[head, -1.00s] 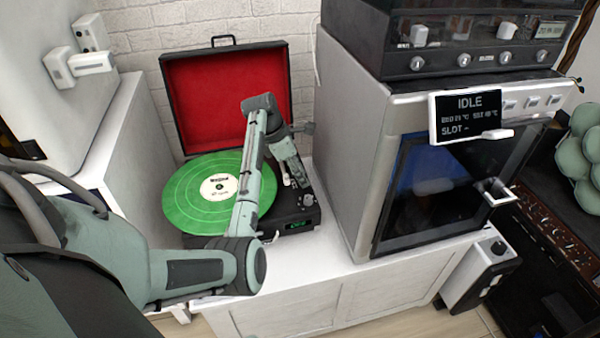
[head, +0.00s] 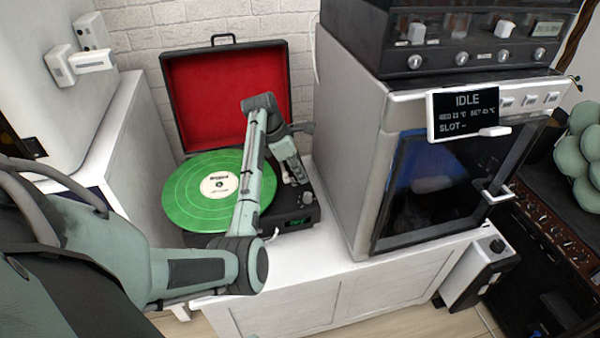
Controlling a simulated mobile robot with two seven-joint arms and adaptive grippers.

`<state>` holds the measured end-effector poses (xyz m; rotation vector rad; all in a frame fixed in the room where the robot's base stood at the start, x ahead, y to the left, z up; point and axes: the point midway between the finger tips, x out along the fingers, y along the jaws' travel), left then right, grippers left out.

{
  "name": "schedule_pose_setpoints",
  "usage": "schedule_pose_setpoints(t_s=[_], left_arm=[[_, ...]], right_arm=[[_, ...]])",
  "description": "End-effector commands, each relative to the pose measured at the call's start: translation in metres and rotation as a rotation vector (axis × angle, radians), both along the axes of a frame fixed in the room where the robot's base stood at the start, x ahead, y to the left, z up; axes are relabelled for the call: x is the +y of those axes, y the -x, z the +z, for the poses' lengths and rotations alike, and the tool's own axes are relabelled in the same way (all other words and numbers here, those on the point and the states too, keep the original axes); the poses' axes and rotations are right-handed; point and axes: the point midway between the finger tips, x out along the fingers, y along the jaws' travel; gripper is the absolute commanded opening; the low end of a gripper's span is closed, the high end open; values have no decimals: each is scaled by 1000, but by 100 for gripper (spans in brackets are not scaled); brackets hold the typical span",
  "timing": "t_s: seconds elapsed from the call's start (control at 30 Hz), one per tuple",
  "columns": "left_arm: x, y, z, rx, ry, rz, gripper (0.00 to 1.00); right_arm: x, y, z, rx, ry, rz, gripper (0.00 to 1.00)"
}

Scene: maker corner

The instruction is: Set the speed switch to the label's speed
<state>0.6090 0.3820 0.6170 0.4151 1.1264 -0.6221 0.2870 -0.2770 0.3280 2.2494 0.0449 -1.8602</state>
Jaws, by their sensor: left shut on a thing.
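A record player (head: 305,212) in an open black case with a red-lined lid stands on the white cabinet. A green record (head: 185,200) with a white centre label (head: 219,185) lies on its platter; the label's print is too small to read. My left arm reaches over the record. My left gripper (head: 294,181) points down at the right side of the deck and is shut on a small part there, seemingly the speed switch, which the fingers hide. A small green display (head: 298,222) glows on the deck's front; its digits are unreadable. My right gripper is out of view.
A grey machine (head: 350,150) with a dark glass door and an "IDLE" screen (head: 464,114) stands right of the player. A black unit with knobs (head: 480,50) sits on top. Free cabinet top (head: 310,260) lies in front of the player.

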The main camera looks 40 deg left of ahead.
Motion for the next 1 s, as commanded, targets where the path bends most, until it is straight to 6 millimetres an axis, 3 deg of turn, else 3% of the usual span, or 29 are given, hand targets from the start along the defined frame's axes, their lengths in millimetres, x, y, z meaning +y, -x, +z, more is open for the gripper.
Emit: schedule_pose_setpoints(t_s=[0.37, 0.4, 0.57, 0.87, 1.0], left_arm=[[-2, 2, -1, 7, 5, -3, 0], [-2, 2, -1, 8, 6, -4, 11], [-2, 1, -2, 6, 5, -3, 30], [0, 1, 0, 2, 2, -1, 31], [3, 4, 12, -1, 1, 0, 31]], right_arm=[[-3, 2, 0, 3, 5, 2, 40], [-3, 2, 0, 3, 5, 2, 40], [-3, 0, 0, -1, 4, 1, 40], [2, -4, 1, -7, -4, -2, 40], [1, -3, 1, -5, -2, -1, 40]])
